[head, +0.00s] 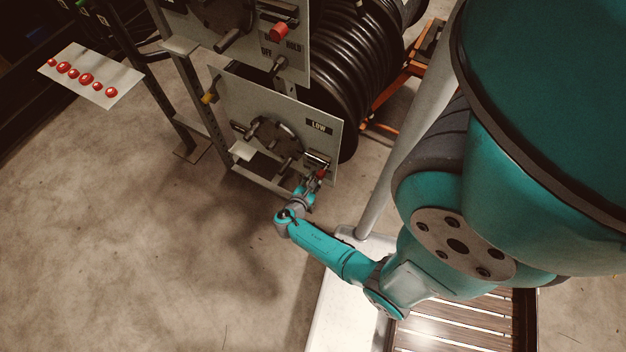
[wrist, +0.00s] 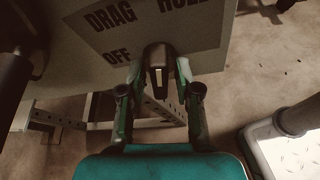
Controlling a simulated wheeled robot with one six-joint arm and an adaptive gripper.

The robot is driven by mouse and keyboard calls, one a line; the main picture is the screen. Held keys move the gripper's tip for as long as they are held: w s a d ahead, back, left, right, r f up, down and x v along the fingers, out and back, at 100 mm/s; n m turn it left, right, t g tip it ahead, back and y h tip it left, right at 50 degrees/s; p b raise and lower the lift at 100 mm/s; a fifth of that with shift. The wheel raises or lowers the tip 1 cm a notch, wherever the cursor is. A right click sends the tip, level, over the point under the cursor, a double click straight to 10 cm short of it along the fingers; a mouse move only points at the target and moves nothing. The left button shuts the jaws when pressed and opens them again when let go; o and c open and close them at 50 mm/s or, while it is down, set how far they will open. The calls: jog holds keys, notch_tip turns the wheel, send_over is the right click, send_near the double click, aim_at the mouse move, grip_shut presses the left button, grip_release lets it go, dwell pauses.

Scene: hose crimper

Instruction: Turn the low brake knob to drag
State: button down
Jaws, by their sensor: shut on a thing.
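The low brake knob (wrist: 156,58) is a dark knob with a pale line on its near face, in the wrist view. It sits on the grey LOW panel (head: 240,100), at that panel's lower right corner in the head view. DRAG is printed up and left of the knob, OFF to its left, HOLD up and right. My gripper (wrist: 160,72) is shut on the knob, one finger on each side. In the head view my gripper (head: 317,180) reaches the panel corner and hides most of the knob. I cannot tell which label the line points to.
A crank plate (head: 275,140) with handles is left of my gripper. A black hose reel (head: 355,70) stands behind. A white sign with red buttons (head: 90,77) is at far left. Floor at lower left is clear.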

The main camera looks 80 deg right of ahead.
jog(key=n+g, duration=0.2)
jog(key=n, duration=0.1)
jog(key=shift+n+g+y, duration=0.4)
jog(key=shift+n+g, duration=0.8)
jog(key=shift+n, duration=0.1)
jog(key=c, duration=1.1)
grip_release()
jog(key=shift+c, duration=0.2)
jog(key=shift+a, duration=0.1)
jog(key=v, duration=1.2)
